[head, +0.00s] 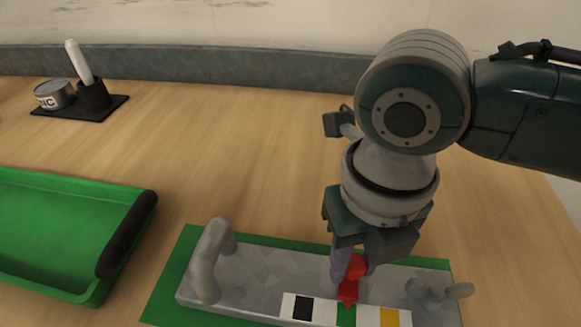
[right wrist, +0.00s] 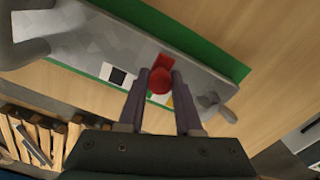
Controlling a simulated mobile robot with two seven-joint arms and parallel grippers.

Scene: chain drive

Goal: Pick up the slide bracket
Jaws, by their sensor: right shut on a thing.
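The slide bracket appears to be the small red part (head: 348,291) over the middle of a grey metal base (head: 260,262). My right gripper (head: 350,266) points down and is shut on the red part. In the right wrist view the red part (right wrist: 160,78) sits between the two purple-grey fingertips (right wrist: 160,85). Its lower end is close to the base; I cannot tell whether it touches. The fingers hide part of it in the head view. My left gripper is not in view.
The base lies on a green mat (head: 165,290), with an upright grey post (head: 208,262) at left and a winged knob (head: 440,290) at right. A green tray (head: 118,205) with a black handle stands left. A tin (head: 54,95) and black holder (head: 94,96) stand far back. The middle table is clear.

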